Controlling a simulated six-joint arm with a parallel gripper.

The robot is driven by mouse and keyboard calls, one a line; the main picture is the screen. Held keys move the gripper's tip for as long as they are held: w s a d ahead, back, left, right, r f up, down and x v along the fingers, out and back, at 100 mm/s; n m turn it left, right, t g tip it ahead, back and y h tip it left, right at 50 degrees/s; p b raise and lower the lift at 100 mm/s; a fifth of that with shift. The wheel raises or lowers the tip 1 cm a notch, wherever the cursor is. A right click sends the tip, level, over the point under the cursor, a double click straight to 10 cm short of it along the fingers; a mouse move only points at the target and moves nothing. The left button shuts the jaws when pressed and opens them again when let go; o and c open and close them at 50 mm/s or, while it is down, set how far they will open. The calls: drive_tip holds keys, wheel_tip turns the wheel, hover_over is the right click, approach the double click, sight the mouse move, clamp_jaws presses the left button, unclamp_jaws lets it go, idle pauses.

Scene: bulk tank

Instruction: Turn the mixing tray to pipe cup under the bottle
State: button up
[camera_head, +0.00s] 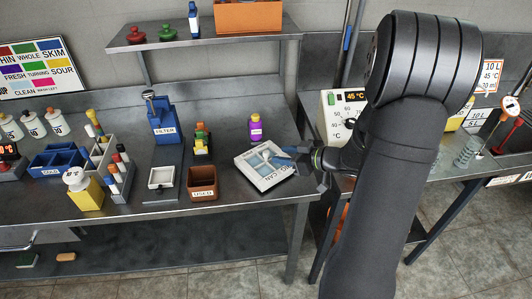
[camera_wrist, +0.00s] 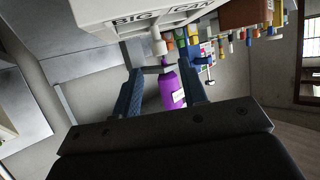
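A white tray (camera_head: 262,180) marked "BIG CAN", with blue in its top, sits turned at an angle near the steel bench's right end. I take it for the mixing tray. Its lettered side (camera_wrist: 130,22) fills the top of the wrist view, with a small pale knob below. A purple bottle (camera_head: 255,131) with a yellow cap stands behind the tray, apart from it. It also shows between my fingers in the wrist view (camera_wrist: 170,91). My gripper (camera_head: 283,156) is at the tray's right side, its fingers (camera_wrist: 161,78) spread and empty. I cannot make out the pipe cup.
A brown "USED" box (camera_head: 202,187) and a small white tray (camera_head: 161,181) stand left of the mixing tray. A blue filter stand (camera_head: 163,127) is behind them. A shelf (camera_head: 205,37) hangs above the bench.

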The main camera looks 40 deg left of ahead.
sight(266, 152)
drive_tip(key=x, duration=0.7)
drive_tip(key=shift+a+f, duration=0.15)
drive_tip(key=shift+a, duration=0.1)
drive_tip(key=shift+c, duration=0.5)
clamp_jaws()
